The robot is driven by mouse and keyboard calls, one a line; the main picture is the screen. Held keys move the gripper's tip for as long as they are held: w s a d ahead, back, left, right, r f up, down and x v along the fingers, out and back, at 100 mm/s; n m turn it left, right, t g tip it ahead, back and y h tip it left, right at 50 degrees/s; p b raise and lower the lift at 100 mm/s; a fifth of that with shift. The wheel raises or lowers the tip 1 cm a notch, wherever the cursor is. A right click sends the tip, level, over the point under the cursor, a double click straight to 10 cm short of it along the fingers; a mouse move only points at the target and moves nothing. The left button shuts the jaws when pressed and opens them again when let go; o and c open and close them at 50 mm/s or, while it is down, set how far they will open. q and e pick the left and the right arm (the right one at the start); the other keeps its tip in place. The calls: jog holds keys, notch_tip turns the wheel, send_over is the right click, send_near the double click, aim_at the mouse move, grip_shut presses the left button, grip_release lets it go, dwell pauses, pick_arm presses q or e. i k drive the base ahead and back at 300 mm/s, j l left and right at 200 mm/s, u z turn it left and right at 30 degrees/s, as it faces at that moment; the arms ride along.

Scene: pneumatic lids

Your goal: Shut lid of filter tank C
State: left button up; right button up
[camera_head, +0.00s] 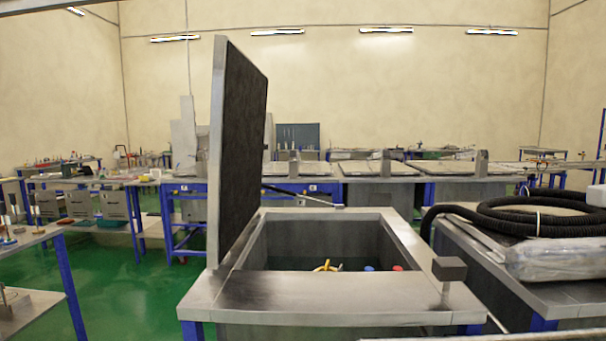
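A grey tank (300,290) with a wide flat rim stands straight ahead of me. Its lid (238,140) is open and stands nearly upright on the left side, with its dark inner face turned right. A thin strut (300,195) runs from the lid toward the tank's back rim. Inside the opening, a yellow item (326,267) and small blue and red items show at the bottom. A block on a short post (449,270) stands at the front right corner of the rim. I cannot read a letter on this tank. Neither gripper shows.
A coiled black hose (530,215) and a plastic-wrapped bundle (556,255) lie on the neighbouring top at right. A workbench (30,237) stands at far left, with green floor (125,280) between. Several closed tanks (380,168) line the back.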

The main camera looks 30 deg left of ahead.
aim_at(239, 100)
jog(key=k+j+u, duration=0.1)
jog(key=j+u, duration=0.15)
jog(key=j, duration=1.1)
jog(key=j+u, duration=0.25)
jog(key=j, duration=1.1)
